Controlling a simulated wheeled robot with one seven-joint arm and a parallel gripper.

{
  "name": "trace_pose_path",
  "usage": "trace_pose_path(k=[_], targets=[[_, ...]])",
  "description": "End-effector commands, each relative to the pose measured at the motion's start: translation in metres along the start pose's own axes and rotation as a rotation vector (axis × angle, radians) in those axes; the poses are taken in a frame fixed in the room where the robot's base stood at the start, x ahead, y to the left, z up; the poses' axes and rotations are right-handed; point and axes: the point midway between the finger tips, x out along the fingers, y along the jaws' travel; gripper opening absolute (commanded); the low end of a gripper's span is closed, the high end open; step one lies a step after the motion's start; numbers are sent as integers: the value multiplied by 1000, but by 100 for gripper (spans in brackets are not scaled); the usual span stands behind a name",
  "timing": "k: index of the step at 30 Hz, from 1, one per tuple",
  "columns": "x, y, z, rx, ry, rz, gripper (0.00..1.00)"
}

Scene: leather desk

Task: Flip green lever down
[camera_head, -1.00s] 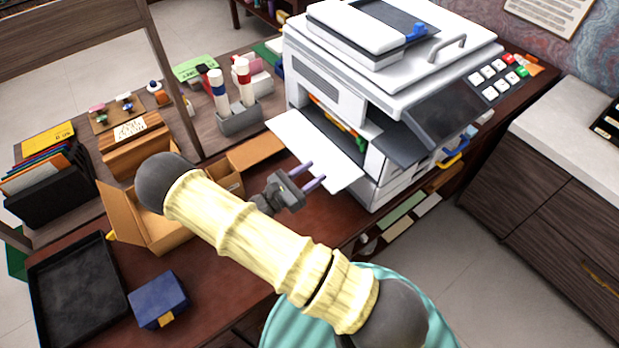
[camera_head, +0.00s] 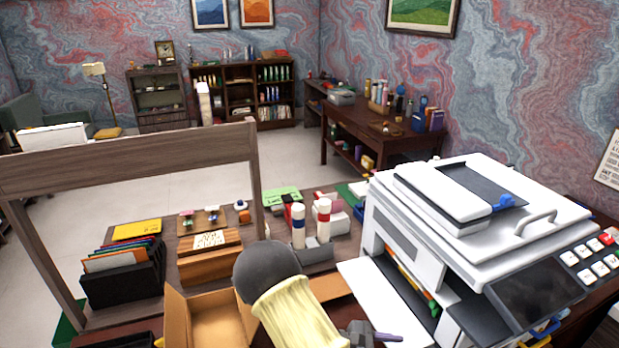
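The white printer (camera_head: 470,215) stands at the right with its side panel (camera_head: 372,300) folded open. Inside the opening are small coloured parts, orange ones and a green one (camera_head: 428,298) that looks like the green lever. It is too small to tell whether it is up or down. My gripper (camera_head: 388,337) is at the bottom edge, below and left of the opening, close to the open panel in the picture and apart from the green part. Only a bit of its purple fingers shows; the rest is cut off by the frame.
A cardboard box (camera_head: 215,320) lies open left of my arm. A marker holder (camera_head: 315,255) stands behind my arm, beside the printer. A black file holder (camera_head: 125,280) and a wooden frame post (camera_head: 255,190) are on the left.

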Motion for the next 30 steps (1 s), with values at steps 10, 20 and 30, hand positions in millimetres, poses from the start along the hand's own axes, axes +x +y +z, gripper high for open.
trace_pose_path(k=[10,20,30], targets=[[-7,-56,26,326,428,-453,40],[-40,-72,58,724,787,-769,40],[-65,-62,110,1204,1080,-964,40]])
